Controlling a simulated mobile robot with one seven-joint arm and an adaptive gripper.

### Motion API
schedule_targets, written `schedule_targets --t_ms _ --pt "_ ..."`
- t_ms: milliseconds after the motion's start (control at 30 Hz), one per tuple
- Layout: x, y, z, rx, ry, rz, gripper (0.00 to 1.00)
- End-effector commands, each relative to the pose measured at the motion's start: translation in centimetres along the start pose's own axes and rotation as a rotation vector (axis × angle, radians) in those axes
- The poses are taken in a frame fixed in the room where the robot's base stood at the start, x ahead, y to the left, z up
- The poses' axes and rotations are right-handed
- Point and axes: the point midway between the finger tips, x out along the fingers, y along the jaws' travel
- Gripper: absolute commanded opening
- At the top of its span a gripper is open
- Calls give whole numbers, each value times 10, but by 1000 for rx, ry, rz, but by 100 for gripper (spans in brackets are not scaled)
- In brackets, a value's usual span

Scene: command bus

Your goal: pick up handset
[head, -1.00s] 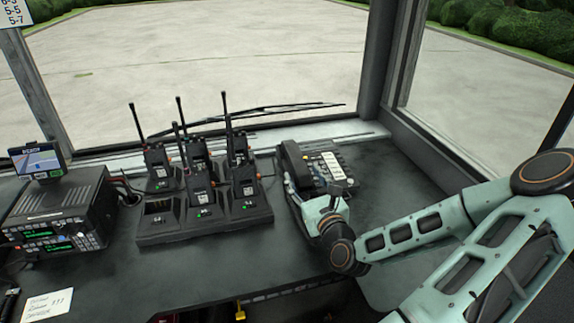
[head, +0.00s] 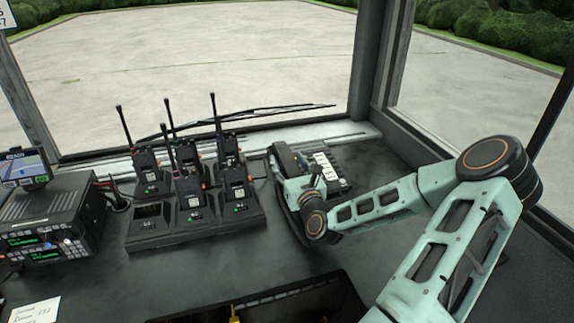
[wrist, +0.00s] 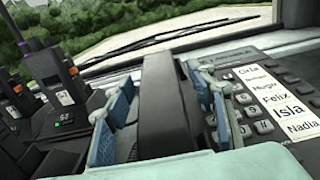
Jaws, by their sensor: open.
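The black handset (wrist: 165,105) lies lengthwise on the left side of the desk phone (wrist: 260,100), which has a keypad and name labels. In the head view the handset (head: 287,160) shows its far end, and my wrist hides its near part. My gripper (wrist: 160,88) is open, with blue finger pads on the left and right of the handset. The pads look apart from it, with a gap clearest on the left. My own pale green wrist housing covers the near end of the handset in the wrist view.
A charger rack (head: 150,240) with several two-way radios stands left of the phone, its antennas upright. A radio unit (head: 50,225) with a small screen (head: 24,166) is at far left. The windshield is behind.

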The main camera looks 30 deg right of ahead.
Motion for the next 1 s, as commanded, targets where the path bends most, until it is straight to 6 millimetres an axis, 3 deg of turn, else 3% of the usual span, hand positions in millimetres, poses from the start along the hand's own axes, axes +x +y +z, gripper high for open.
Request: schedule_targets --t_ms 300,767,1000 --pt "8 0 0 -1 0 0 51" --pt "8 0 0 -1 0 0 2" --pt "8 0 2 -1 -2 0 2"
